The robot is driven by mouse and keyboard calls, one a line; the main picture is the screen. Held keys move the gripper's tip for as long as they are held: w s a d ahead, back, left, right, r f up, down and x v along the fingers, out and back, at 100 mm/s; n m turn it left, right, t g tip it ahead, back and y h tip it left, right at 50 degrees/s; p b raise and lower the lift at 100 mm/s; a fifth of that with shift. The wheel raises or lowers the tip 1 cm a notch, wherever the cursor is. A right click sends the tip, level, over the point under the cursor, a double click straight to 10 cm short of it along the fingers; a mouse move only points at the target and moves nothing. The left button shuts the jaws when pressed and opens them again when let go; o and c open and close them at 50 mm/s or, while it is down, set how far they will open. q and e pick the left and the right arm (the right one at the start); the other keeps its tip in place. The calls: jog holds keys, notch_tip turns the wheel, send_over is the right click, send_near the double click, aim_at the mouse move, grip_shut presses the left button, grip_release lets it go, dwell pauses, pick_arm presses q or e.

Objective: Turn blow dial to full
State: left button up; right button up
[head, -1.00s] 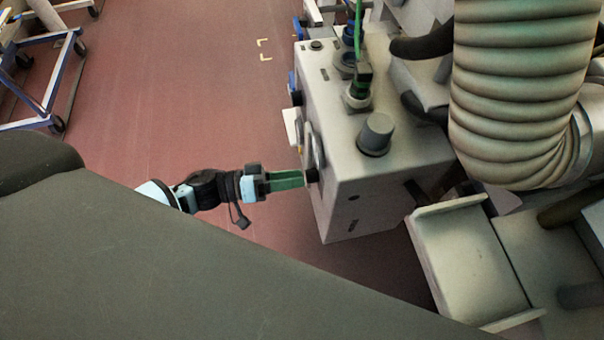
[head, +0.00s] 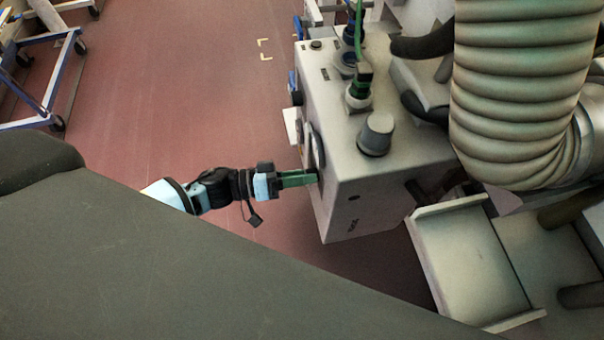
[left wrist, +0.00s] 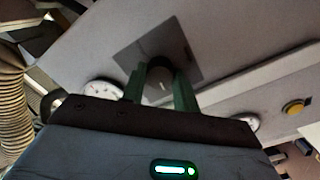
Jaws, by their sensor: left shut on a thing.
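The blow dial (left wrist: 160,76) is a dark round knob on a dark square plate (left wrist: 184,48) on the grey control box face, in the left wrist view. My left gripper (left wrist: 160,84) has its green fingers on both sides of the knob, shut on it. A short light mark shows on the knob. In the head view my left gripper (head: 314,177) meets the left face of the grey control box (head: 385,185), and the knob there is mostly hidden by the fingers. My right gripper is not in view.
White gauges (left wrist: 104,88) and a yellow button (left wrist: 293,107) sit on the same face. A grey knob (head: 376,134) and green connector (head: 361,88) stand on the box top. A ribbed hose (head: 520,90) is at right. Open red floor (head: 190,90) lies left.

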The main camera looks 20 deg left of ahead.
pick_arm(q)
jog(key=shift+m, duration=0.4)
jog(key=shift+s+m+t+y+b, duration=0.1)
jog(key=shift+m+t+y+b, duration=0.3)
jog(key=shift+m, duration=4.55)
jog(key=shift+m+t+y+b, duration=0.15)
jog(key=shift+m+b, duration=0.5)
jog(key=shift+m, duration=4.25)
jog(key=shift+s+m+t+y+b, duration=0.15)
jog(key=shift+m+t+b, duration=0.3)
jog(key=shift+m, duration=4.5)
jog(key=shift+w, duration=0.1)
jog(key=o, duration=1)
